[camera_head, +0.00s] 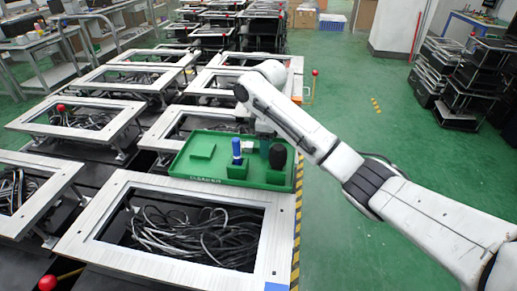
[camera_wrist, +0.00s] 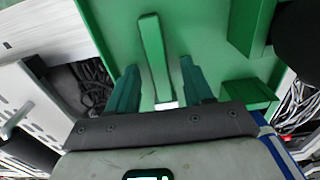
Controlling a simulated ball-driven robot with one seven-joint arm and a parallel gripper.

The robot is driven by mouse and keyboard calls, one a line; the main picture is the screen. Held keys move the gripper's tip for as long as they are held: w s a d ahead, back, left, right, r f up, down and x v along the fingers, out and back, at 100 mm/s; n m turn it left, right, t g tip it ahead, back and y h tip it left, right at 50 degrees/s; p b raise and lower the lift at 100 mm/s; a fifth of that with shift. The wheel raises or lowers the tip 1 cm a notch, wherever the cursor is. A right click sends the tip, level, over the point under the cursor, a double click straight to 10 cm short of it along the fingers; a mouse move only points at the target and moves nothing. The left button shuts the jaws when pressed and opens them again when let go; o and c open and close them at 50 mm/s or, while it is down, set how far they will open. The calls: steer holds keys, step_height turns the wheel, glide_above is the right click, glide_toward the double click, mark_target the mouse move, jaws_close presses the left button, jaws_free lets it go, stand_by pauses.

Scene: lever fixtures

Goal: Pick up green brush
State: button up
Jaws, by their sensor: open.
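In the wrist view, a long, narrow green piece (camera_wrist: 152,48) with a pale end lies between the two teal fingers of my gripper (camera_wrist: 158,66). It looks like the green brush, but its bristles cannot be made out. The fingers are open, one on each side of it, with gaps visible. In the head view, my gripper (camera_head: 264,143) reaches down over the right part of the green tray (camera_head: 211,178). The green brush cannot be told apart there, with the gripper and a black rounded object crowding that spot.
A blue upright object (camera_head: 236,147) stands in the tray left of my gripper. The black rounded object (camera_head: 278,157) is close on the right. A flat green block (camera_head: 202,151) is at the tray's left. Metal frames (camera_head: 88,240) with cables surround the tray; green floor is free to the right.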

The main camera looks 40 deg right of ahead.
steer(key=shift+c, duration=0.3)
jaws_close()
stand_by(0.3)
